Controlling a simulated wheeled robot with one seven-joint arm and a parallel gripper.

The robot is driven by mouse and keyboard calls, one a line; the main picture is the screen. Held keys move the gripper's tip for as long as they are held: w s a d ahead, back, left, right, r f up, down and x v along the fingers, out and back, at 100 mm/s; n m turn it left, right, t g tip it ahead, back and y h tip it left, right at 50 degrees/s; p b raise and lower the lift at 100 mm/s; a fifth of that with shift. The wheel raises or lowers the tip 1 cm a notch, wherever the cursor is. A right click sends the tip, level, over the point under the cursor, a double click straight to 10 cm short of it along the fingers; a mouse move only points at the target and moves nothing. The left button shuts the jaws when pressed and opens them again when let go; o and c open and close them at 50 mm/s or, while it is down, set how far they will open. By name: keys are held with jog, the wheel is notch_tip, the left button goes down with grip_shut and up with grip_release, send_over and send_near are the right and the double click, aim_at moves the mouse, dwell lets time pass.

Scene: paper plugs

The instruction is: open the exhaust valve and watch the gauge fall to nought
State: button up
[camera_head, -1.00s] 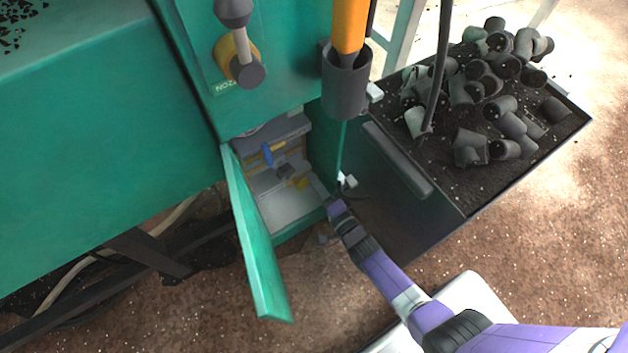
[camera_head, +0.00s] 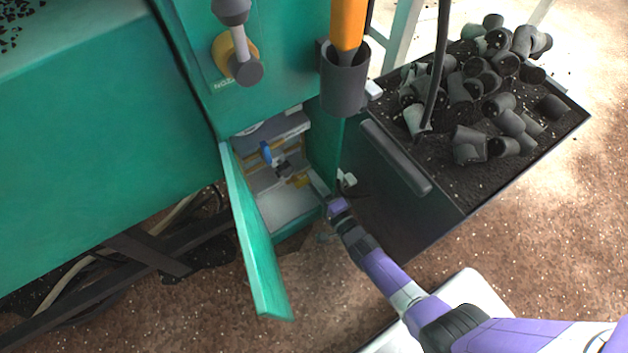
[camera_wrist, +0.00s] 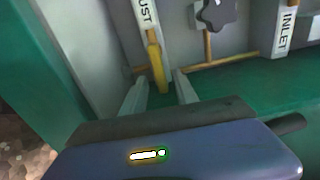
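In the wrist view a yellow lever (camera_wrist: 157,68) stands upright on a thin brass pipe, under a white label (camera_wrist: 145,12) whose visible letters read "UST". My gripper (camera_wrist: 160,77) is open, its two fingers on either side of the lever's lower end. I cannot tell whether they touch it. In the head view a yellow part (camera_head: 299,180), likely this lever, shows inside the open green cabinet, with my gripper (camera_head: 318,187) at it. A pale round edge (camera_head: 250,128) at the cabinet's top may be the gauge; no dial can be read.
A dark knob (camera_wrist: 217,10) and an "INLET" label (camera_wrist: 288,30) lie right of the lever. A blue handle (camera_head: 265,151) is deeper in the cabinet. The open green door (camera_head: 254,240) is on the left. A black tray (camera_head: 462,211) of dark plugs stands right.

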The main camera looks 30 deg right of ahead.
jog(key=s+p, duration=0.2)
jog(key=s, duration=0.5)
jog(key=shift+s, duration=0.4)
dwell(0.4)
